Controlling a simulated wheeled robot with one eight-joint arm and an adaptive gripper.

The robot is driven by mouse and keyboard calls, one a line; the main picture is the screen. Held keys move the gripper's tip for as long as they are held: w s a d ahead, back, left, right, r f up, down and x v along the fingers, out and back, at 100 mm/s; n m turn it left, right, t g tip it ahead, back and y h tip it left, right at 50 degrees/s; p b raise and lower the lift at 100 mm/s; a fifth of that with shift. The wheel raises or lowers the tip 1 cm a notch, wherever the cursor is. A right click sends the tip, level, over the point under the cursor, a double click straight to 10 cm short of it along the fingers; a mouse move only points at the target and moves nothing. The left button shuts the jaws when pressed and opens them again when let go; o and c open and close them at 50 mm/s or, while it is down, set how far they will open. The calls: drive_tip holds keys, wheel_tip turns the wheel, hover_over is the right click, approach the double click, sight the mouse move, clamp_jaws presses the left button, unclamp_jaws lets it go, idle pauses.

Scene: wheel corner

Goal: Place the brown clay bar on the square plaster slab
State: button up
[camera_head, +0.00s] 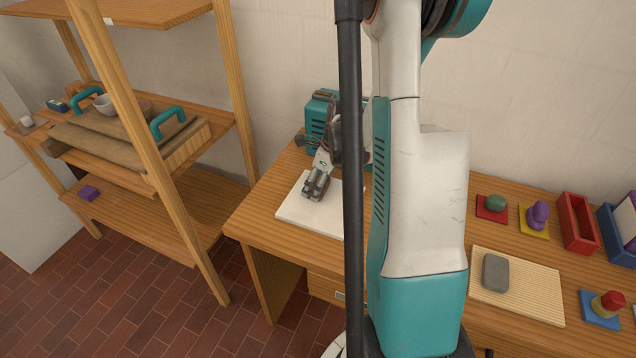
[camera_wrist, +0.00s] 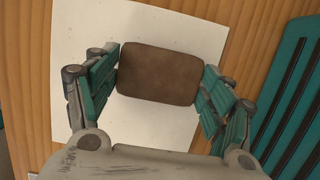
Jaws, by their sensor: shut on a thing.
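The brown clay bar (camera_wrist: 158,73) sits between the two fingers of my gripper (camera_wrist: 160,78) in the wrist view, with a finger against each short end. The white square plaster slab (camera_wrist: 140,128) lies on the wooden table behind and under the bar. In the head view my gripper (camera_head: 316,186) points down over the slab (camera_head: 302,217), near its middle. The bar is hidden by the fingers there. I cannot tell whether the bar touches the slab or is just above it.
A ribbed wooden board (camera_head: 540,294) with a grey block (camera_head: 496,272) lies to the right. Beyond it are a red mat with a green lump (camera_head: 496,203), a purple piece (camera_head: 538,214) and a red tray (camera_head: 577,224). A wooden shelf (camera_head: 190,205) stands at left.

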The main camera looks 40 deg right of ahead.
drive_tip(key=shift+f, duration=0.15)
drive_tip(key=o, duration=1.2)
drive_tip(key=p+v, duration=0.4)
drive_tip(key=v, duration=0.8)
drive_tip(key=shift+r, duration=0.25)
drive_tip(key=shift+w, duration=0.15)
